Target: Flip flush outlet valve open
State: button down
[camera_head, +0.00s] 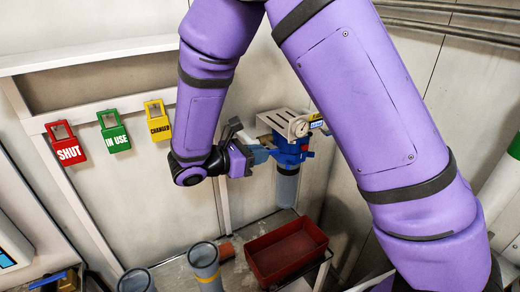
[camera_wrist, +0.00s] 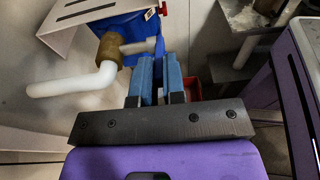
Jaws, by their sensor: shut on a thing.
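The flush outlet valve shows in the wrist view as a brass body (camera_wrist: 110,48) on a white bent pipe (camera_wrist: 72,84), beside a blue filter housing (camera_wrist: 122,24). In the head view my gripper (camera_head: 262,154) is at the left side of the blue filter head (camera_head: 290,147), under a pale bracket (camera_head: 284,121). The valve itself is hard to make out there.
A clear filter bowl (camera_head: 287,187) hangs below the head. A red tray (camera_head: 287,252) and a grey cylinder (camera_head: 205,264) stand below. Red SHUT (camera_head: 66,146), green IN USE (camera_head: 114,133) and yellow CHANGED (camera_head: 158,122) tags hang on the left rail.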

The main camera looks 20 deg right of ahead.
jog(key=shift+a+f+h, duration=0.1)
jog(key=shift+f+h, duration=0.45)
jog(key=shift+h, duration=0.35)
jog(key=c, duration=1.2)
grip_release()
jog(key=s+a, duration=0.2)
jog(key=a, duration=0.8)
jog(key=shift+a, duration=0.25)
jog(key=shift+f, duration=0.1)
